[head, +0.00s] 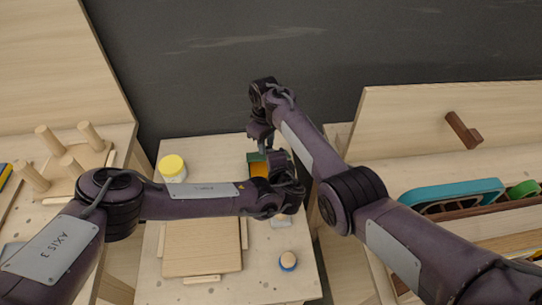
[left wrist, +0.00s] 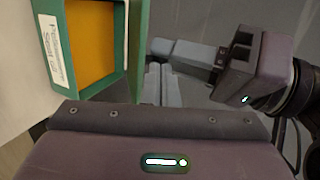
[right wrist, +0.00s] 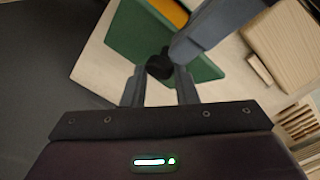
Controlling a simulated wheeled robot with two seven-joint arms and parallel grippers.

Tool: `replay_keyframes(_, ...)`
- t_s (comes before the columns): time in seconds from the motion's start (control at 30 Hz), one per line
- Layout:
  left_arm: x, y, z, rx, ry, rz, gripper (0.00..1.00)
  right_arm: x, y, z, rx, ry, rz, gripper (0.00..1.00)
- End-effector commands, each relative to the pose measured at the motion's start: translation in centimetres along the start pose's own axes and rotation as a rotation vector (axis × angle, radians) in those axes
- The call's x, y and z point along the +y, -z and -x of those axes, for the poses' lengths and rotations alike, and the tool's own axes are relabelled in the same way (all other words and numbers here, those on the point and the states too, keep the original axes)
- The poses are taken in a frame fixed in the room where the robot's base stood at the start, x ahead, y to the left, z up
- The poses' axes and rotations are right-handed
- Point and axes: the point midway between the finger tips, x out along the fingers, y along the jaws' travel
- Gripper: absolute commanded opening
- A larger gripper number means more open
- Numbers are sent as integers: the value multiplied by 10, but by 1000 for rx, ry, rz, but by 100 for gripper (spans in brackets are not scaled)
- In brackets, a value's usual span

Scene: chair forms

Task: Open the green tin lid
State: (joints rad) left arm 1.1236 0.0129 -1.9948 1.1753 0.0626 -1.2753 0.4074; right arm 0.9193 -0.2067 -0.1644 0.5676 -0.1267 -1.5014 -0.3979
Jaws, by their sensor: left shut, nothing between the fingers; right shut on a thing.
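The green tin (head: 258,169) stands on the work board with its orange inside showing. It also shows in the left wrist view (left wrist: 90,38), with a white label on its side. Its green lid (right wrist: 128,34) is tilted up away from the opening. My right gripper (right wrist: 160,82) is shut on the lid's black knob (right wrist: 160,65). My left gripper (left wrist: 155,80) is shut and empty, close beside the tin and lid. Its grey finger crosses in front of the lid in the right wrist view. The left arm partly hides the tin in the head view.
A yellow-lidded jar (head: 172,167) stands at the board's back left. A wooden block (head: 202,249) lies in front of it, and a blue-ringed knob (head: 288,261) sits front right. A pegged block (head: 75,160) is at left; a rack with a teal piece (head: 450,192) is at right.

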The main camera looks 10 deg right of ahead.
Motion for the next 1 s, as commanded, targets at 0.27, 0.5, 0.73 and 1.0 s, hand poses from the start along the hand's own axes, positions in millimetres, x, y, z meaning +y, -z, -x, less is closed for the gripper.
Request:
replay_keyframes(0.27,1,0,-1,0,0,1,0,3,-6,-8,-11,3,-10,0)
replay_keyframes(0.5,-8,0,-9,-5,-46,-1,0,3,-6,-8,-11,3,-10,0)
replay_keyframes(0.73,-11,-1,-13,-6,-59,-5,0,3,-6,-8,-12,3,-10,0)
replay_keyframes(1.0,-13,-2,-14,-9,-56,-4,0,2,-6,-7,-14,4,-9,43)
